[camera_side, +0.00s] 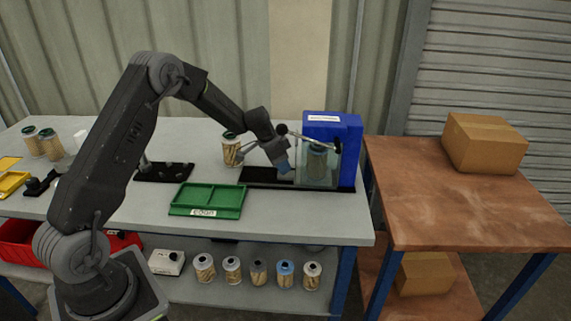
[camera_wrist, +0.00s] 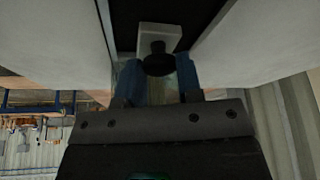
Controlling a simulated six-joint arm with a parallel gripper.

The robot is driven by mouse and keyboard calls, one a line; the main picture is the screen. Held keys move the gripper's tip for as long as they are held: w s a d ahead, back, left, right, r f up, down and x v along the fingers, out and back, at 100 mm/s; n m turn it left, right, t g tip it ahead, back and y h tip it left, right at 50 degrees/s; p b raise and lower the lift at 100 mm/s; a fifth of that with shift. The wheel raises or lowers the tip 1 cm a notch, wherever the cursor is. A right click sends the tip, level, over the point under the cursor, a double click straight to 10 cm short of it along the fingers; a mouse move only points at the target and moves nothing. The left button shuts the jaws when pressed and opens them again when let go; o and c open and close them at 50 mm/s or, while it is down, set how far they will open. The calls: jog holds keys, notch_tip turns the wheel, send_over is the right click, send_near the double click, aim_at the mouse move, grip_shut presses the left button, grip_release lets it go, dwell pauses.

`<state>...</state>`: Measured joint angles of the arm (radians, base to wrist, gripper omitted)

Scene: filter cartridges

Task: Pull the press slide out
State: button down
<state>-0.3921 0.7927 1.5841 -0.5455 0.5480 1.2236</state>
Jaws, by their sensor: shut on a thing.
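The press is a blue housing (camera_side: 347,133) with a clear guard at its front and a long black base (camera_side: 254,177) running left from it. A cartridge (camera_side: 316,163) stands behind the guard. My gripper (camera_side: 284,168) is low over the base, just left of the guard. In the wrist view its blue fingertips (camera_wrist: 159,76) are on either side of a dark round knob (camera_wrist: 159,58), shut on it. The knob is on a pale block of the press slide (camera_wrist: 158,34). The rest of the slide is mostly hidden.
A green tray (camera_side: 207,202) lies on the bench in front of the base. A loose cartridge (camera_side: 232,149) stands behind the base, near my wrist. A black rack (camera_side: 164,173) is farther left. A wooden table (camera_side: 455,205) with a cardboard box (camera_side: 484,143) stands at the right.

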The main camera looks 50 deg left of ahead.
jog(key=s+a, duration=0.8)
jog(key=shift+s+a, duration=0.35)
jog(key=shift+a, duration=0.05)
jog(key=c, duration=1.1)
grip_release()
jog(key=shift+s, duration=0.1)
jog(key=shift+c, duration=0.2)
jog(key=o, duration=0.4)
jog(key=shift+c, duration=0.2)
jog(key=v, duration=1.3)
jog(key=shift+r, duration=0.35)
jog(key=shift+s, duration=0.15)
